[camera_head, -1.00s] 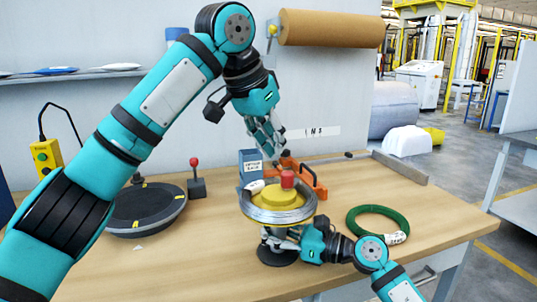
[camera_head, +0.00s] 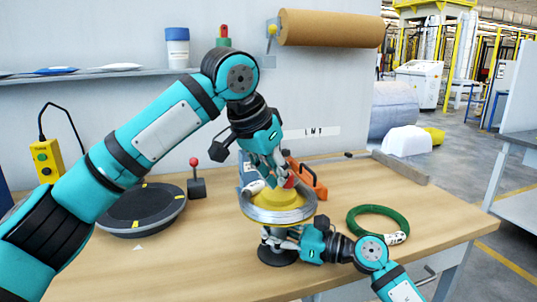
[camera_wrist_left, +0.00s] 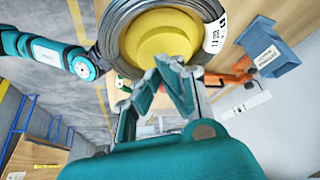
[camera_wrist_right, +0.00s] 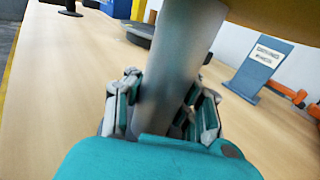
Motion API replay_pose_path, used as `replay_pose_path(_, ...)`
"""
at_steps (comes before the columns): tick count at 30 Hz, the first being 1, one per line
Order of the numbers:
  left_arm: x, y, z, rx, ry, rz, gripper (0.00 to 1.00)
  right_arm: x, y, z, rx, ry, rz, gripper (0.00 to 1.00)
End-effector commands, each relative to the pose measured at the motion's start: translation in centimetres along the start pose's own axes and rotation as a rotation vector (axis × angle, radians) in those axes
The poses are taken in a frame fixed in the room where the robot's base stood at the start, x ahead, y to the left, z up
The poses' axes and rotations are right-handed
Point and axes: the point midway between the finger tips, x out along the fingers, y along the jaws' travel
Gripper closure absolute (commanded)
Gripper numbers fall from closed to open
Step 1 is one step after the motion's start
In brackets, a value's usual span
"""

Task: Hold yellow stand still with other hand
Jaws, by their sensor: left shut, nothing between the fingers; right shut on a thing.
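The yellow stand (camera_head: 284,199) stands upright on the table, with a silver wire coil (camera_head: 250,211) around its yellow hub and a dark round base below. The red knob on top is mostly hidden by my left gripper (camera_head: 284,183). That gripper points down at the hub's top with its fingers shut and empty; in the left wrist view its fingertips (camera_wrist_left: 172,75) overlap the yellow dome, and contact cannot be told. My right gripper (camera_head: 280,240) is shut on the stand's grey post (camera_wrist_right: 180,60), below the coil, as the right wrist view shows.
A green coil (camera_head: 354,221) lies right of the stand. A grey turntable (camera_head: 145,211) and a red-knobbed lever box (camera_head: 197,188) are at left. The front table is clear.

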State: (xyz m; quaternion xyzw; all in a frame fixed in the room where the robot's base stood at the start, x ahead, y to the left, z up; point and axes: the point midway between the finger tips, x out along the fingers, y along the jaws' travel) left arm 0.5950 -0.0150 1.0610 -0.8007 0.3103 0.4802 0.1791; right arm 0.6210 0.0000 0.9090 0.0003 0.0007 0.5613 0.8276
Motion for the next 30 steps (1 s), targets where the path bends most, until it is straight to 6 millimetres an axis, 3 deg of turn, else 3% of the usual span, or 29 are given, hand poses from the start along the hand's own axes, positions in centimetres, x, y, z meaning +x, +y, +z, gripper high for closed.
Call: replay_pose_path(30, 0.52, -0.03, -0.56, 0.001, -0.002, 0.002, 1.0, 0.08, 0.14, 0.33, -0.006, -0.005, 0.003, 1.0)
